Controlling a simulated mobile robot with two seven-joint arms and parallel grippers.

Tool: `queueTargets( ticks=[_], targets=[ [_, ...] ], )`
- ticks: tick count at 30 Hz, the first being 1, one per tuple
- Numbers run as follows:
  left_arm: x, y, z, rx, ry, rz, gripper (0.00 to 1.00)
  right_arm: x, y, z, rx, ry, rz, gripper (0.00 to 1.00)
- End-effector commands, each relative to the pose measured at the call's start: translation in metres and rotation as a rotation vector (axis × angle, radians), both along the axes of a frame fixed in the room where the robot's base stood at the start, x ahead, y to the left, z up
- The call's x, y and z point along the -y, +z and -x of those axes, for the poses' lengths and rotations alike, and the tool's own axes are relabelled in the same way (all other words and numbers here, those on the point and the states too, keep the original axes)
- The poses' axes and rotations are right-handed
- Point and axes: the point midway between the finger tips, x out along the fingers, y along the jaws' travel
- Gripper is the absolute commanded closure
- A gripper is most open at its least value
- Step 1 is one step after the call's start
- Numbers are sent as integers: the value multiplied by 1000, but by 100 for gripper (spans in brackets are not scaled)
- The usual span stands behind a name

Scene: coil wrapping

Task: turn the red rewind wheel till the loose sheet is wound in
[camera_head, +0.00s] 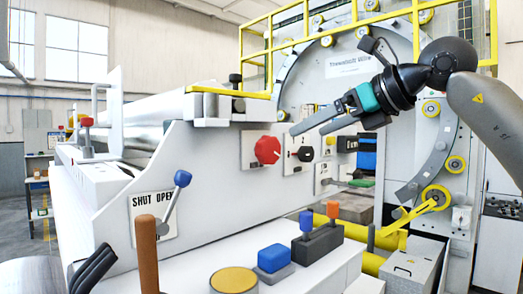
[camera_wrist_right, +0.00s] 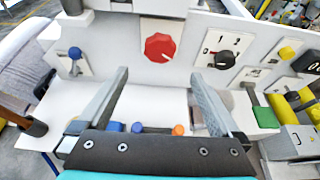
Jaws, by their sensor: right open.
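The red rewind wheel (camera_head: 267,150) is a round, notched knob on a white plate on the machine's front panel. In the right wrist view, the red wheel (camera_wrist_right: 159,47) lies beyond and between my fingertips. My right gripper (camera_head: 307,131) reaches in from the right, open and empty. Its fingers (camera_wrist_right: 159,76) are apart and do not appear to touch the wheel. I cannot make out the loose sheet for certain; a pale roll (camera_head: 165,112) lies behind the panel. My left gripper is not in view.
A black rotary knob (camera_head: 305,154) sits right of the wheel. A blue-tipped lever (camera_head: 176,196) stands by a "SHUT OPEN" label at left. Blue, orange and yellow controls (camera_head: 272,257) fill the shelf below. Yellow railing (camera_head: 310,40) and a large ring stand behind.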

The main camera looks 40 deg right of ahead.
Motion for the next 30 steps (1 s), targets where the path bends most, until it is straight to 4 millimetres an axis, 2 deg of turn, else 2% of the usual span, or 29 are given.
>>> queueTargets(
  ticks=[5,15,22,30],
  targets=[
    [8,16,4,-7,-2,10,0,-5,-12,-34,-5,6,-2,0],
    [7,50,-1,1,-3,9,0,-9,-36,-96,-2,4,-5,0],
    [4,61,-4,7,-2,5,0,-11,-48,-119,0,2,-2,0],
    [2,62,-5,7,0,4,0,-11,-52,-125,0,1,0,0]
  ],
)
